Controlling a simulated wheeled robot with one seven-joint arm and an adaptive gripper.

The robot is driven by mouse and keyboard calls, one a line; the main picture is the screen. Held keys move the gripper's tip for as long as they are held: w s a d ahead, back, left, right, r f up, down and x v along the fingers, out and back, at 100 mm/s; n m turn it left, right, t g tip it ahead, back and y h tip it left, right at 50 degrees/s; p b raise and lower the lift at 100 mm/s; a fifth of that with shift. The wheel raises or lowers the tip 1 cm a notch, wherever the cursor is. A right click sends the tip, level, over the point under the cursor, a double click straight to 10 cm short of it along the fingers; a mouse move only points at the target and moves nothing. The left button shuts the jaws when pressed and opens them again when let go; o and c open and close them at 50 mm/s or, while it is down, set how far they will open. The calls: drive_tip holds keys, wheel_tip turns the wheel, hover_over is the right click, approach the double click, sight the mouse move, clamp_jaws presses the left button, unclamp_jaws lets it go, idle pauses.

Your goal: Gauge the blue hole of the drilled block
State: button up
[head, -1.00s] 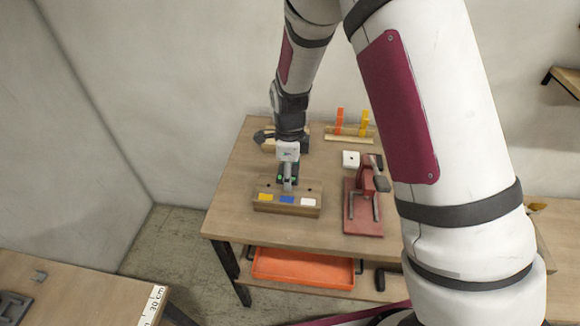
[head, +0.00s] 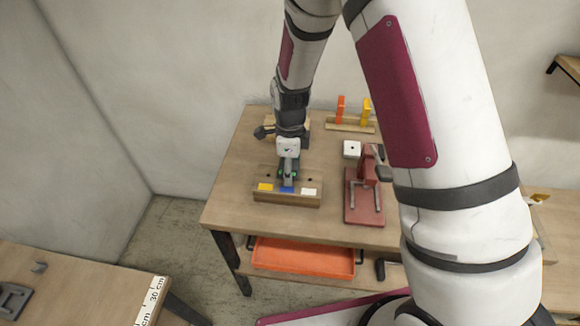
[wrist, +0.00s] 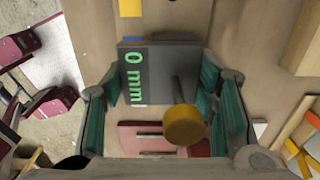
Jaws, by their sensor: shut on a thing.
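The drilled block (head: 287,201) is a wooden bar on the table with a yellow (head: 265,187), a blue (head: 287,190) and a white label (head: 309,191) along its front. Dark holes show on its top beside my gripper. My gripper (head: 289,172) is over the block's middle, by the blue label, which it partly covers.
A red press (head: 365,195) stands right of the block. A white square piece with a hole (head: 352,149) lies behind the press. A wooden rack (head: 349,125) with orange and yellow pieces is at the back. An orange tray (head: 303,257) sits on the lower shelf.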

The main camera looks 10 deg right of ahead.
drive_tip(key=shift+f, duration=0.7)
drive_tip(key=o, duration=1.4)
drive_tip(key=shift+c, duration=0.2)
